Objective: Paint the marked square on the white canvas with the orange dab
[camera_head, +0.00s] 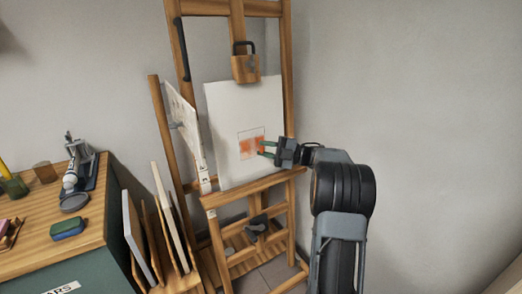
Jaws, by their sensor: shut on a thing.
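The white canvas (228,111) stands on a wooden easel at the middle of the head view, tilted slightly back. The marked square (251,131) is a thin outline low on the canvas. Orange paint (247,148) covers patches in its lower part, and its upper part is pale. My gripper (268,149) is in front of the canvas at the square's right side, its fingers pointing left. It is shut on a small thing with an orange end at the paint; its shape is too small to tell. Whether it touches the canvas I cannot tell.
The easel's ledge (240,189) runs below the canvas. A wooden table (38,206) at left holds a green-blue block (68,228), a grey-white device and jars. Several boards (139,240) lean in a rack between table and easel. The right side is bare wall.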

